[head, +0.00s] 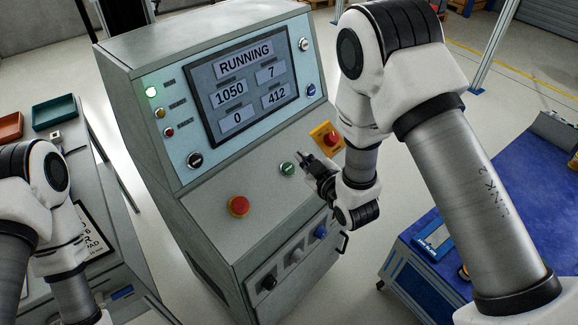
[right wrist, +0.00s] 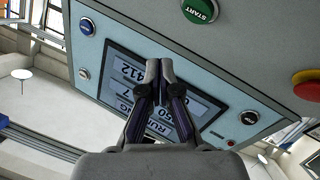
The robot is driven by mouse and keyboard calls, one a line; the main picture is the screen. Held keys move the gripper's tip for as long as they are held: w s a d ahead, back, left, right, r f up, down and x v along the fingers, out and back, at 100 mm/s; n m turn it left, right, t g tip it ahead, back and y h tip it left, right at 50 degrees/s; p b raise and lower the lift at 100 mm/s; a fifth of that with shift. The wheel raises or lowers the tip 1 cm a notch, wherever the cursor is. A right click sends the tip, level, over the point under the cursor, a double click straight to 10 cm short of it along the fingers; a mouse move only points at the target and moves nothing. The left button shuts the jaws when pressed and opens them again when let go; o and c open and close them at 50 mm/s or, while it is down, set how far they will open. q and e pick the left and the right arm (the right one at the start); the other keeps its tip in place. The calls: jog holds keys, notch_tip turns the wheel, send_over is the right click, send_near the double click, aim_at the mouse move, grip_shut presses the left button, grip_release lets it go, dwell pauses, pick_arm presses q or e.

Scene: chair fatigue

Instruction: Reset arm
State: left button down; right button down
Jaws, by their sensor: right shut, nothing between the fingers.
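My right gripper (head: 306,163) is in front of the grey control console, with its fingertips close to the green button (head: 287,169) on the sloped panel. The right wrist view shows the right gripper (right wrist: 159,66) with its fingers together and empty, and the green START button (right wrist: 200,10) beyond them at the top. I cannot tell whether the fingertips touch the console. My left arm (head: 40,215) shows at the left edge, but its gripper is out of view. The console screen (head: 245,85) reads RUNNING, 1050, 7, 0 and 412, and a green lamp (head: 151,92) is lit.
A red mushroom button (head: 238,206) sits on the console's lower panel. A red button on a yellow plate (head: 327,138) is at the console's right side, near my right arm. A blue-topped bench (head: 470,222) stands at right. A grey table with trays (head: 53,111) is at left.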

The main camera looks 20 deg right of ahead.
dwell(0.5)
jog(key=s+d+f+m+g+h, duration=0.1)
jog(key=s+d+f+g, duration=0.15)
jog(key=s+f, duration=0.5)
jog(key=s+d+f+m+g+h, duration=0.15)
jog(key=s+f+g, duration=0.3)
jog(key=f, duration=0.55)
jog(key=s+d+f+m+g, duration=0.1)
jog(key=s+f+m+g, duration=0.2)
jog(key=s, duration=0.8)
jog(key=s+d+f+m+g, duration=0.2)
jog(key=s+g, duration=0.3)
jog(key=s, duration=0.5)
jog(key=shift+s+f+m, duration=0.35)
jog(key=shift+f+m, duration=0.25)
jog(key=shift+m, duration=0.05)
jog(key=shift+h, duration=0.25)
dwell(2.8)
